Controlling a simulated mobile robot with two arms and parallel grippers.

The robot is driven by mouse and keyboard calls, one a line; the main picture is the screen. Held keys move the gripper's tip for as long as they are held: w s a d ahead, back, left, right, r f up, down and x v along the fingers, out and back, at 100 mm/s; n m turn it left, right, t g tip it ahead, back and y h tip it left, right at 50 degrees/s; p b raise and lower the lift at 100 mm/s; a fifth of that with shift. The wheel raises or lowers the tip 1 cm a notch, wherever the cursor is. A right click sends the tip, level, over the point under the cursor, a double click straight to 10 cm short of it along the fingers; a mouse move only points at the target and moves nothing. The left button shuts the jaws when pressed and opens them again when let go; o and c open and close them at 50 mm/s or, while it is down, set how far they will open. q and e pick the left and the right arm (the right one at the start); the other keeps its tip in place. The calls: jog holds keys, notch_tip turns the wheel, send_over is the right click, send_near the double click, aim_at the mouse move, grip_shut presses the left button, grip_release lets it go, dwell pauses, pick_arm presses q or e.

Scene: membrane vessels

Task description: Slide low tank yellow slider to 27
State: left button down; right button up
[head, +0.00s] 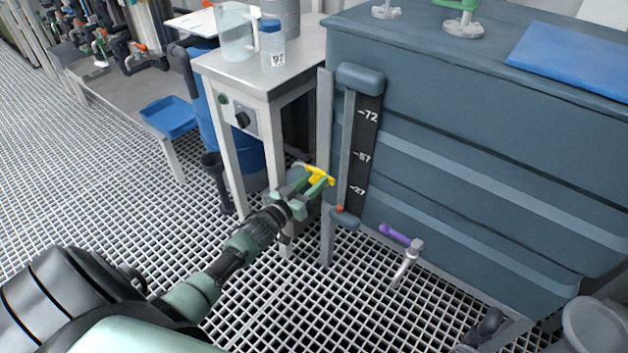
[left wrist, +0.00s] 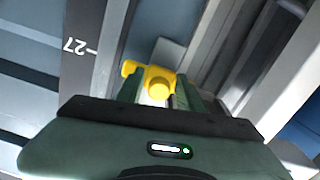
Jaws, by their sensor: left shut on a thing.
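The low tank (head: 480,130) is a large blue-grey vessel on the right. A dark gauge strip on its front corner has white marks 72, 57 and 27 from top to bottom, beside a vertical level tube (head: 347,140). The yellow slider (head: 318,174) is at the gauge's left side, close to the height of the 27 mark. My left gripper (head: 303,192) is shut on it. The left wrist view shows the slider (left wrist: 158,82) between the fingers, its pointer near the inverted 27 mark (left wrist: 80,47); exact alignment is unclear. My right gripper is not in view.
A metal table (head: 300,60) with a jug and a blue-capped bottle (head: 272,45) stands left of the tank. A purple-handled valve (head: 396,235) sticks out low on the tank. Open grating floor lies in front.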

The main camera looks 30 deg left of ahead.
aim_at(312, 184)
pick_arm(q)
jog(key=shift+s+d+f, duration=0.1)
jog(key=shift+f, duration=0.2)
jog(key=c, duration=1.2)
grip_release()
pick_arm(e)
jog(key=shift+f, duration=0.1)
pick_arm(q)
jog(key=shift+s, duration=0.4)
jog(key=s, duration=0.1)
jog(key=s+p, duration=0.1)
jog(key=s, duration=0.2)
jog(key=shift+s+a, duration=0.15)
jog(key=shift+a, duration=0.1)
jog(key=s+p, duration=0.1)
jog(key=s, duration=0.1)
jog(key=shift+s+a, duration=0.1)
jog(key=shift+s, duration=0.2)
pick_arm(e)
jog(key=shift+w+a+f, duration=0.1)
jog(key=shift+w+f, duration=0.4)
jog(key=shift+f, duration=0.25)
